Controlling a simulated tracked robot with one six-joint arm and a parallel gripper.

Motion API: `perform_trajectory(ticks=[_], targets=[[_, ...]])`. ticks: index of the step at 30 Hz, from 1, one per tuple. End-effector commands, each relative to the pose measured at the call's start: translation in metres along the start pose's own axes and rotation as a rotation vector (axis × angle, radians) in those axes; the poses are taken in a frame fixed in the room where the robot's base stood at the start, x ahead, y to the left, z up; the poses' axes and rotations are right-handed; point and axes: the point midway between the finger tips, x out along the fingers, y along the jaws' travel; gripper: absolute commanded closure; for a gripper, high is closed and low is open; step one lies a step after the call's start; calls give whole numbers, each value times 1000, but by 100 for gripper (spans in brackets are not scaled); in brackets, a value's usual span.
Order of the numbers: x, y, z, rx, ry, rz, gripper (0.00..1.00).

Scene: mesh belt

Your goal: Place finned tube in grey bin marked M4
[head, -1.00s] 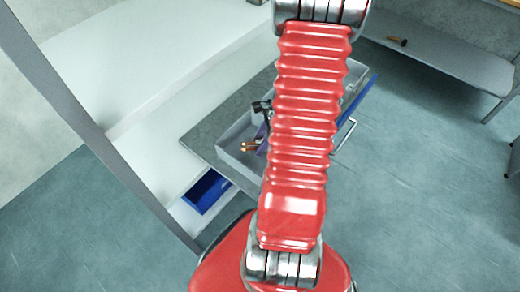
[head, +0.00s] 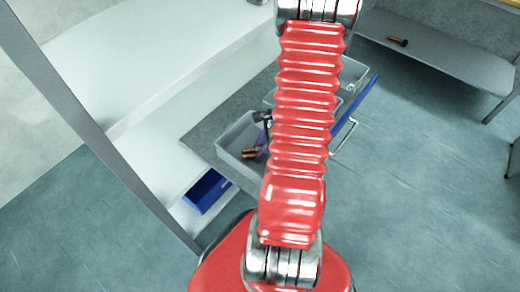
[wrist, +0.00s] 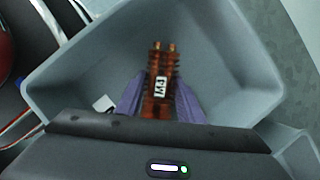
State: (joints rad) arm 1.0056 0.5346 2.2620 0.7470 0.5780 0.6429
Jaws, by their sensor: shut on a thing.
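The finned tube (wrist: 160,82) is copper-brown with ribbed fins, two bright ends and a white label that I cannot read for sure. My gripper (wrist: 159,98) has purple fingers closed on both sides of it. In the wrist view the tube is over the inside of a grey bin (wrist: 62,72). In the head view the tube (head: 250,154) shows low within the outline of the grey bin (head: 226,152), with my gripper (head: 261,150) partly hidden behind my red arm. I cannot tell whether the tube touches the bin floor. No M4 mark is readable on the bin.
Another grey bin (head: 354,72) stands farther back on the grey cart top (head: 212,134), mostly behind my arm. A blue bin (head: 206,191) sits on a low white shelf. Open floor is at the right.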

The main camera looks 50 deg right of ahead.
Motion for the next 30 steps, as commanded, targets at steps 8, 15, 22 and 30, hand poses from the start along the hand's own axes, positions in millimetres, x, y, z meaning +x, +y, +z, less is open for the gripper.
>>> perform_trajectory(ticks=[8, 15, 22, 30], targets=[[1, 0, -1, 1, 0, -1, 53], [1, 0, -1, 2, 0, -1, 47], [-3, -1, -1, 1, 0, -2, 47], [-31, -1, -1, 1, 1, -5, 47]])
